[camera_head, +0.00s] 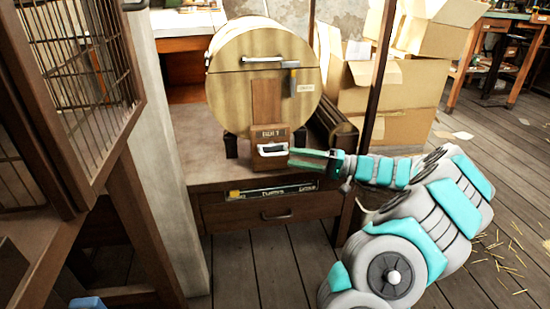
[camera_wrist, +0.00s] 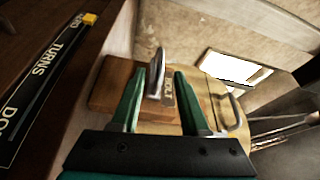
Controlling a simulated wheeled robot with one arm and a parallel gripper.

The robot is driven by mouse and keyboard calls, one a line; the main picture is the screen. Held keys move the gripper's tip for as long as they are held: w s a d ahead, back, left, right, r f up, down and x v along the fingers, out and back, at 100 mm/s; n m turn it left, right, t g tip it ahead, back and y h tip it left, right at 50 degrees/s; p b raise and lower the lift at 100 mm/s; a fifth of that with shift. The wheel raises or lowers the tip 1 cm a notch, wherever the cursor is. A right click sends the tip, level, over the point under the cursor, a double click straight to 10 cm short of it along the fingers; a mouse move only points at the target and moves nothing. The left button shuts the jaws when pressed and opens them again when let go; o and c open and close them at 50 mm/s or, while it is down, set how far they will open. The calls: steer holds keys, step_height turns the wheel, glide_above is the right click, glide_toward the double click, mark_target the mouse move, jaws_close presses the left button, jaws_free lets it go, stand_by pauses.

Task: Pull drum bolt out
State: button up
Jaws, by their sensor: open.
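The round wooden drum (camera_head: 228,88) stands on the bench, with a vertical wooden strip down its front. Below the strip is a small wooden block (camera_head: 268,167) with a plate marked BOLT (camera_head: 270,134). The pale metal bolt handle (camera_head: 272,150) sticks out at that block. My gripper (camera_head: 291,157) is just right of the handle, with its green fingers pointing at it. In the wrist view the grey handle (camera_wrist: 157,60) stands upright between the two open fingers, nearer the left one. Whether either finger touches it is not clear.
A metal bar handle (camera_head: 262,59) and a latch (camera_head: 291,77) are higher on the drum. A drawer (camera_head: 280,214) with a lettered strip (camera_head: 275,190) is under the bench. A dark post (camera_head: 378,75) and cardboard boxes (camera_head: 430,90) stand right; a barred cabinet (camera_head: 75,60) is left.

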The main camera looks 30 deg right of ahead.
mark_target(277, 155)
steer(key=x, duration=0.6)
steer(key=shift+w+a, duration=0.15)
steer(key=shift+a, duration=0.05)
jaws_close()
stand_by(1.2)
